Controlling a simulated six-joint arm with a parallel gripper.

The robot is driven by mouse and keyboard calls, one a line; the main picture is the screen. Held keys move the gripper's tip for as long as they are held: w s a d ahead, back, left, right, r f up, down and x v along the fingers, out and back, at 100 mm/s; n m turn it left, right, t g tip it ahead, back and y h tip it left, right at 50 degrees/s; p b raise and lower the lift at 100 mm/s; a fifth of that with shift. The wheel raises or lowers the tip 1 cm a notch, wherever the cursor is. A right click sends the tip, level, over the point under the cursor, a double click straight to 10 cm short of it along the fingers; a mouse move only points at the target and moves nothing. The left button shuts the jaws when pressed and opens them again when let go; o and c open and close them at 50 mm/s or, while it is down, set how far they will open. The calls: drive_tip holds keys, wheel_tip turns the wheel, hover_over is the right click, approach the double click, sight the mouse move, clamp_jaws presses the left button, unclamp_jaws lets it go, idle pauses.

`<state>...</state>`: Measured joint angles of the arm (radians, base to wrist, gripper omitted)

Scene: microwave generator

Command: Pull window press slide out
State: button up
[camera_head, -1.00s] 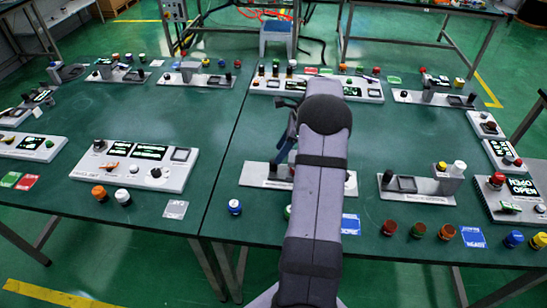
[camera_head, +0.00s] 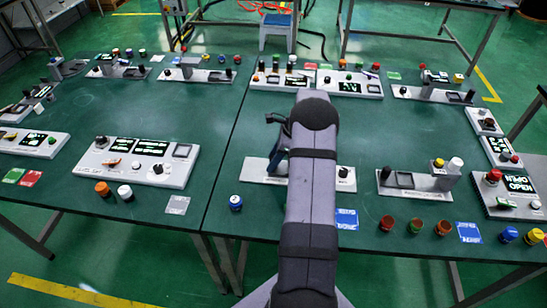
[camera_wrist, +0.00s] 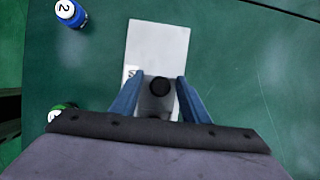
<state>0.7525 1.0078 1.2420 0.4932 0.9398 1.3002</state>
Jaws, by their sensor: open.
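A light base plate (camera_head: 256,172) lies at the front of the right table, partly hidden behind my arm. In the wrist view, the pale plate (camera_wrist: 158,45) carries a grey block with a round black knob (camera_wrist: 160,87). My gripper (camera_wrist: 158,92) is open, with one blue finger on each side of the knob and block. I cannot tell whether the fingers touch it. In the head view, my gripper (camera_head: 276,150) is over this plate, mostly hidden by my arm. I cannot tell for certain whether this knob belongs to the window press slide.
A blue numbered button (camera_head: 235,203) stands front left of the plate; it also shows in the wrist view (camera_wrist: 70,13). A green one (camera_wrist: 62,110) stands nearby. Another plate station (camera_head: 415,186) is to the right. A control panel (camera_head: 138,163) is on the left table.

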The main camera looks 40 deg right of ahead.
clamp_jaws()
drive_tip(key=w+a, duration=0.6)
drive_tip(key=shift+w+a+r, duration=0.1)
drive_tip(key=shift+w+a, duration=0.25)
drive_tip(key=shift+w, duration=0.05)
unclamp_jaws()
drive_tip(key=shift+a, duration=0.1)
drive_tip(key=b+v, duration=0.2)
drive_tip(key=v, duration=0.5)
idle(0.4)
